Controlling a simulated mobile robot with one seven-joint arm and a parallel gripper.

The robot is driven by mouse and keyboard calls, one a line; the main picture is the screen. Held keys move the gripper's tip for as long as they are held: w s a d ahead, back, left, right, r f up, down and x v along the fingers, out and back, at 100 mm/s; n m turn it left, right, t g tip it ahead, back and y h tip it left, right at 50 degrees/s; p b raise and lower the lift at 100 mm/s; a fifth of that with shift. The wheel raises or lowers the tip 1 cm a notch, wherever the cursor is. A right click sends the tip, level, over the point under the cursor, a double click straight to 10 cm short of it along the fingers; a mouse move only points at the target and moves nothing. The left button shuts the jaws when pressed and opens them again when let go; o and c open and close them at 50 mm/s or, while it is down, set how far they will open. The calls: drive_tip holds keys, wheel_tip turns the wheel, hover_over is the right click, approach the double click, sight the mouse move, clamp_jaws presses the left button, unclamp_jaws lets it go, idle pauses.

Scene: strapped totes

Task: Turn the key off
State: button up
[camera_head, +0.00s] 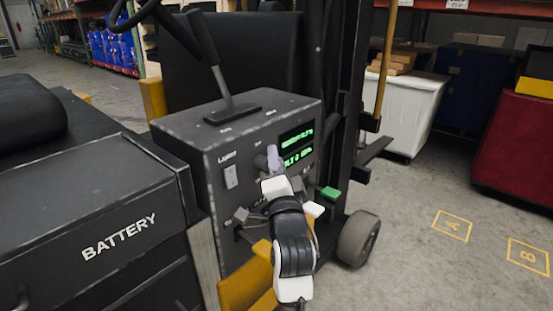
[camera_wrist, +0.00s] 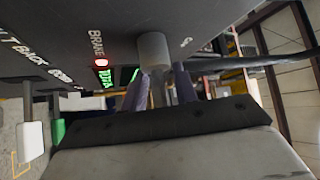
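The forklift's dark console (camera_head: 235,135) stands in the middle of the head view. A grey cylindrical key switch (camera_head: 261,161) sticks out of its front, right of the light switch, and shows large in the wrist view (camera_wrist: 153,50). My gripper (camera_head: 273,158) is right at it, its pale purple fingers pointing at the panel. In the wrist view the fingers (camera_wrist: 159,88) stand apart, one on each side of the switch's near end, with a thin grey piece between them. I cannot tell whether either finger touches it. The key's turn angle is unclear.
Green display screens (camera_head: 297,144) are lit beside the switch, and a red lamp (camera_wrist: 101,62) glows by the BRAKE label. A lever (camera_head: 216,70) rises from the console top. A green-tipped lever (camera_head: 331,193) sits at lower right.

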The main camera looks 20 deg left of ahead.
clamp_jaws()
